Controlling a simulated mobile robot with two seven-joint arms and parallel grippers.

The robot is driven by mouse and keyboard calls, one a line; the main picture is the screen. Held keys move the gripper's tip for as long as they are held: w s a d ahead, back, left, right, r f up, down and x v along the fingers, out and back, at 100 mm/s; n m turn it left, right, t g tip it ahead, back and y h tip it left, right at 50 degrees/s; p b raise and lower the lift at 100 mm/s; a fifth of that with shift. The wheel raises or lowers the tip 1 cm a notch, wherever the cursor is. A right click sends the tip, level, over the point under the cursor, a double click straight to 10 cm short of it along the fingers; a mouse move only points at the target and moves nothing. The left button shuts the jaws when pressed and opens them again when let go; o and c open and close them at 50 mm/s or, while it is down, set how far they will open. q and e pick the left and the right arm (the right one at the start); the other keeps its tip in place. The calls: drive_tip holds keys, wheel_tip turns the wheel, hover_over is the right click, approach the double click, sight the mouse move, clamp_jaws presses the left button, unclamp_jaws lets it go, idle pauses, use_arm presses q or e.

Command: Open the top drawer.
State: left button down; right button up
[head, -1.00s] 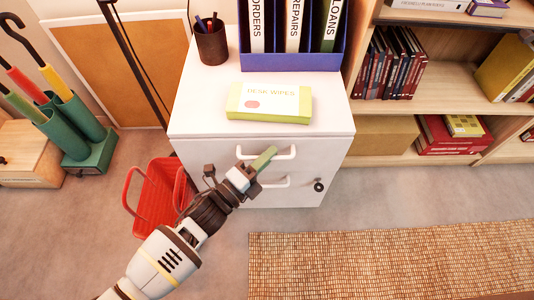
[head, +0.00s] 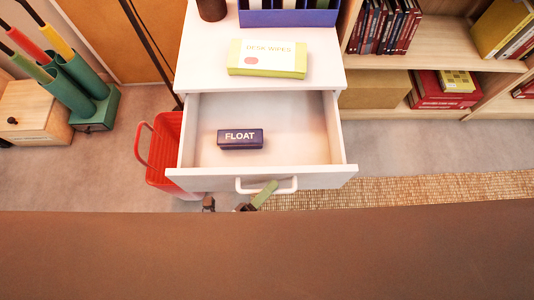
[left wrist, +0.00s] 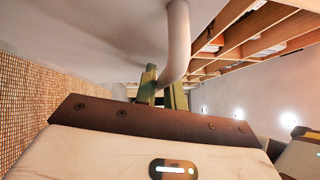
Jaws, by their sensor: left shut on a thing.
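The top drawer (head: 205,181) of the white cabinet is pulled well out in the head view, with its inside showing. Its white bar handle (head: 284,188) is on the drawer front. My left gripper (head: 262,196) is at the handle, with a green finger showing against it. In the left wrist view the gripper (left wrist: 162,90) is shut on the handle (left wrist: 178,35). Most of my left arm is hidden in the head view. My right gripper is in no view.
A dark blue box marked FLOAT (head: 240,139) lies in the drawer. Desk wipes (head: 267,58) lie on the cabinet top (head: 200,60). A red bin (head: 163,150) stands close left of the drawer. A broad brown surface fills the lower head view; I cannot tell what it is.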

use_arm(q)
drive_tip(key=shift+s, duration=1.15)
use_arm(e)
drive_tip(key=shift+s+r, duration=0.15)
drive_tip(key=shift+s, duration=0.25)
use_arm(q)
drive_tip(key=c, duration=1.8)
unclamp_jaws()
drive_tip(key=shift+o, duration=0.2)
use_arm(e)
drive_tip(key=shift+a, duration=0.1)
use_arm(q)
drive_tip(key=v, duration=0.8)
drive_tip(key=shift+p, duration=0.3)
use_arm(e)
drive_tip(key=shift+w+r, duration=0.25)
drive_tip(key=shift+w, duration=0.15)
